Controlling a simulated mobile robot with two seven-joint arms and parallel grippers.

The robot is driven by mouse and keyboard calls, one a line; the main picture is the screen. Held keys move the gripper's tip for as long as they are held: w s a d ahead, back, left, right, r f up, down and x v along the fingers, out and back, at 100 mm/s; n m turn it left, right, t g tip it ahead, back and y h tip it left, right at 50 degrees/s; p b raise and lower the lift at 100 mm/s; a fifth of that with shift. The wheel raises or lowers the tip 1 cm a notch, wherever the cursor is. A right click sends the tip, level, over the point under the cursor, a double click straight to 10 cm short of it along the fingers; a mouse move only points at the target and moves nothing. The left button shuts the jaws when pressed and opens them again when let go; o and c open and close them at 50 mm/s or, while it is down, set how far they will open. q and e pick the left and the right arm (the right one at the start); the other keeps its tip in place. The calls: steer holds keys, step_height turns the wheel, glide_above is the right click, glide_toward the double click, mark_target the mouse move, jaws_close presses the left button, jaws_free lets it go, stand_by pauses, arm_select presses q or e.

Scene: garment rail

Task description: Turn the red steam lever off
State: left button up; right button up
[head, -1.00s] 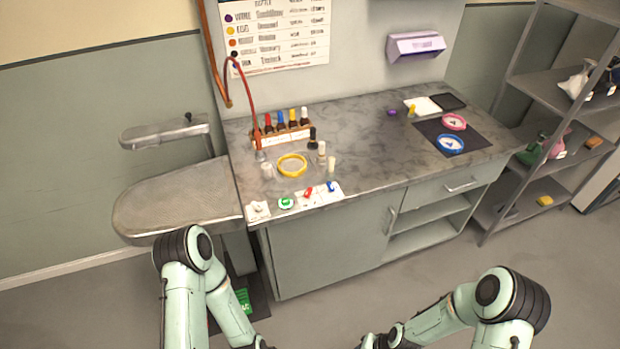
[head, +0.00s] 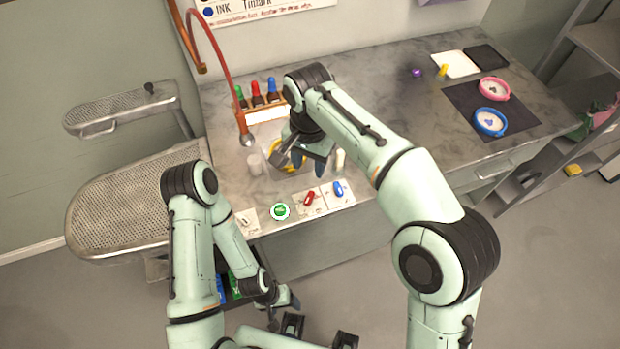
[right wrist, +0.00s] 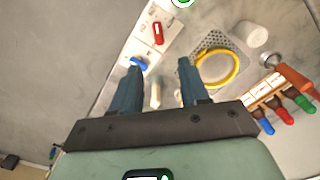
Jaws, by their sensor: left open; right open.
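The red lever (head: 309,198) sits on a white plate at the counter's front edge, between a green round control (head: 280,211) and a blue lever (head: 339,188). In the right wrist view the red lever (right wrist: 158,33) shows upper middle, beyond the fingertips, with the blue lever (right wrist: 138,63) closer to them. My right gripper (head: 310,165) is open and empty above the counter, behind the row of controls; its fingers (right wrist: 156,72) point toward the counter. My left gripper (head: 318,331) is open, low in front of the counter, partly cut by the frame.
A yellow ring (right wrist: 215,70) lies on a metal grate near a white cup (head: 255,163). A bottle rack (right wrist: 268,90) and a red hose (head: 222,75) stand behind. A perforated ironing board (head: 120,205) is at the left.

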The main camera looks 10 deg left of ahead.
mark_target(309, 197)
steer(key=f, duration=0.4)
steer(key=f+b, duration=0.1)
steer(key=f, duration=0.6)
steer(key=shift+s+d+f+b, duration=0.1)
steer(key=shift+s+f+b, duration=0.2)
steer(key=shift+f+b, duration=0.1)
arm_select(q)
steer(key=shift+s+f, duration=0.9)
steer(key=shift+f, duration=0.3)
arm_select(e)
steer(key=shift+f, duration=0.65)
jaws_close()
